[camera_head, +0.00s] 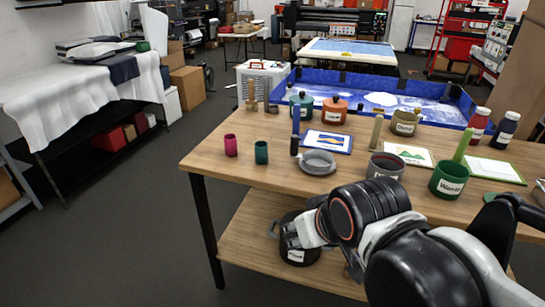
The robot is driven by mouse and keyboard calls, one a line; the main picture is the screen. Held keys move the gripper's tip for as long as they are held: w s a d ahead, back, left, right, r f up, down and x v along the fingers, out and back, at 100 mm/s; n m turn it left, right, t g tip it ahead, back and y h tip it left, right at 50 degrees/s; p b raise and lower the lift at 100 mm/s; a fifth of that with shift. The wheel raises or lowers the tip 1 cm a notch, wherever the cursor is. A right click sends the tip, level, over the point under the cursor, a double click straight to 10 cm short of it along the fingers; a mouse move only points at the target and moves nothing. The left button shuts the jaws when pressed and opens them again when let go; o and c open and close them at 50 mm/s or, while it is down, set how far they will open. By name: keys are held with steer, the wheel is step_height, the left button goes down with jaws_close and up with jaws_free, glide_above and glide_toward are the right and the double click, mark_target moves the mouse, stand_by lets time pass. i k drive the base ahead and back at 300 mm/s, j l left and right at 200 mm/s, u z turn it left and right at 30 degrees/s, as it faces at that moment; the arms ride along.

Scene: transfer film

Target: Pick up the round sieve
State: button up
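A shallow round grey dish-like thing (318,163), which looks like the round sieve, lies flat on the wooden table near its front edge. My arm reaches in from the lower right. My gripper (292,235) is in front of the table edge, below and to the left of the sieve in the picture and apart from it. Behind the gripper a dark labelled bucket (300,256) stands on the lower shelf. Whether the fingers are open or shut is not clear.
Left of the sieve stand a pink cup (231,145), a teal cup (261,153) and a dark upright tool (295,140). A dark labelled pot (386,166) and a green pot (448,180) stand to its right. A framed picture (327,142) lies behind it. The table's left front corner is clear.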

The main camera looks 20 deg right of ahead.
mark_target(315, 161)
steer(key=i+j+z, duration=0.3)
steer(key=j, duration=0.3)
steer(key=i+j+z, duration=0.15)
steer(key=j+u, duration=0.1)
steer(key=j, duration=0.25)
steer(key=i+j+u, duration=0.15)
steer(key=j, duration=0.15)
